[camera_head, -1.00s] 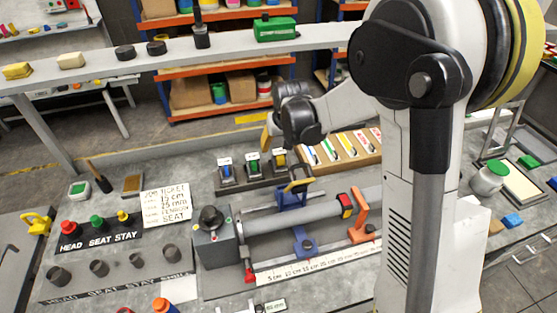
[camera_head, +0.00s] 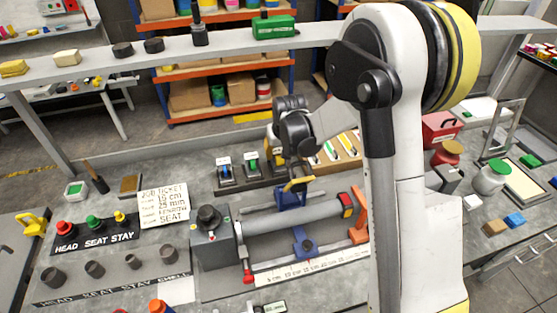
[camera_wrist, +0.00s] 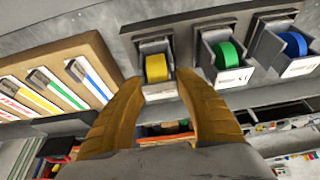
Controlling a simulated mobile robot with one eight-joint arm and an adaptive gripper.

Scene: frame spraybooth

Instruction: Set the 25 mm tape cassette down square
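Three cassettes stand in a row on a dark strip on the bench: yellow (camera_wrist: 157,68), green (camera_wrist: 228,56) and blue (camera_wrist: 292,45), each in a grey holder. In the head view the yellow one (camera_head: 278,157) is at the row's right end, partly behind my arm. Which one is 25 mm is too small to read. My gripper (camera_wrist: 162,80) has its yellow fingers apart, one on each side of the yellow cassette's front. I see no clear contact. The yellow cassette looks seated in its holder, in line with the others.
A wooden tray of coloured strips (camera_wrist: 45,88) lies close beside the row. The spray fixture with its ruler (camera_head: 310,265) stands in front, and a grey control box (camera_head: 213,243) is to its left. The job ticket (camera_head: 162,206) lies left. A long shelf (camera_head: 230,45) runs behind.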

